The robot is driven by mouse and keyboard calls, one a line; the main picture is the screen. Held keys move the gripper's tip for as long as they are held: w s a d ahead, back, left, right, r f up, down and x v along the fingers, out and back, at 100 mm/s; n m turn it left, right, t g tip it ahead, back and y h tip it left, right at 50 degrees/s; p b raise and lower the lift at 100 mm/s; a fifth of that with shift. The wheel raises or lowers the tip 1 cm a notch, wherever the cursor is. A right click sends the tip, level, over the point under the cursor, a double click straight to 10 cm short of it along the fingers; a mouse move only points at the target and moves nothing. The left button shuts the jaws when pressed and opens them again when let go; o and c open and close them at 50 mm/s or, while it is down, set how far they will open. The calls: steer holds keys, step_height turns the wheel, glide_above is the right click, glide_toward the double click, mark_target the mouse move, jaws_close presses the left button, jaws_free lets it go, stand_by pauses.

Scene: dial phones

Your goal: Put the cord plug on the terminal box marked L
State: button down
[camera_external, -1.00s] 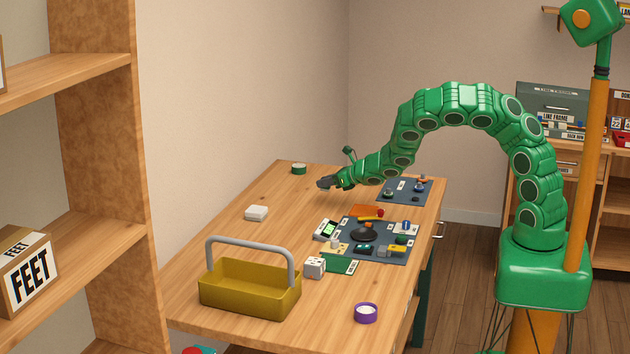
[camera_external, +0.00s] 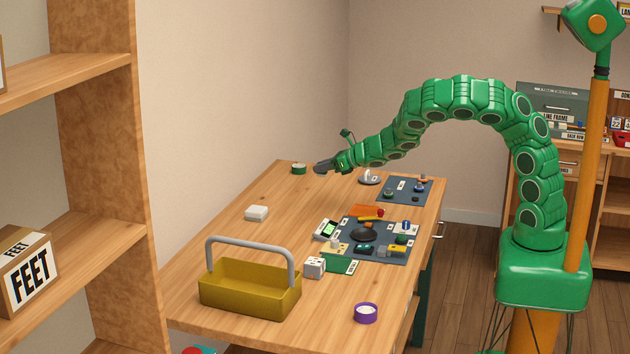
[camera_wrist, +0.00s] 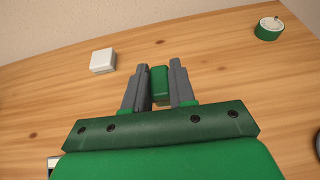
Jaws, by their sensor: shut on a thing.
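My gripper (camera_external: 323,167) is over the far end of the workbench, above the wood. In the wrist view its two grey fingers (camera_wrist: 160,68) are shut on a small green block-shaped piece (camera_wrist: 160,84). It may be the cord plug, but its details are too small to tell. In the outside view the fingers hide it. I cannot read a mark L on anything. Small parts with labels lie on and around the nearer dark mat (camera_external: 384,256), with a dark round piece (camera_external: 364,234) in the middle. My gripper is apart from that mat, beyond it and to its left.
A white box (camera_external: 256,213) and a green round tin (camera_external: 299,169) stand on the bench. A second dark mat (camera_external: 400,199) and a grey round dish (camera_external: 370,178) lie right of my gripper. A yellow tote (camera_external: 250,290), white dotted cube (camera_external: 315,267) and purple tin (camera_external: 366,313) are nearer.

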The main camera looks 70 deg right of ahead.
steer(key=s+a+r+n+g+y, duration=0.1)
steer(key=s+a+n+y, duration=0.15)
steer(key=a, duration=0.55)
steer(key=s+a+r+n+g+y, duration=0.1)
steer(key=s+a+r+n+y, duration=0.15)
steer(key=a, duration=0.45)
steer(key=s+a+n+y, duration=0.2)
steer(key=a+y, duration=0.1)
steer(key=a, duration=0.5)
steer(key=s+a+r+n+g+y, duration=0.2)
steer(key=s+a+n+g+y, duration=0.2)
steer(key=s+a, duration=1.2)
steer(key=shift+a+n+g+y, duration=0.4)
steer(key=shift+a+n+g, duration=0.9)
steer(key=shift+n, duration=0.2)
glide_above(315, 261)
steer(key=s, duration=0.1)
steer(key=f, duration=0.7)
steer(key=shift+d+f, duration=0.2)
steer(key=shift+d, duration=0.05)
steer(key=shift+w+a+f, duration=0.25)
steer(key=shift+w+f, duration=0.25)
steer(key=shift+f, duration=1.65)
steer(key=shift+f, duration=0.1)
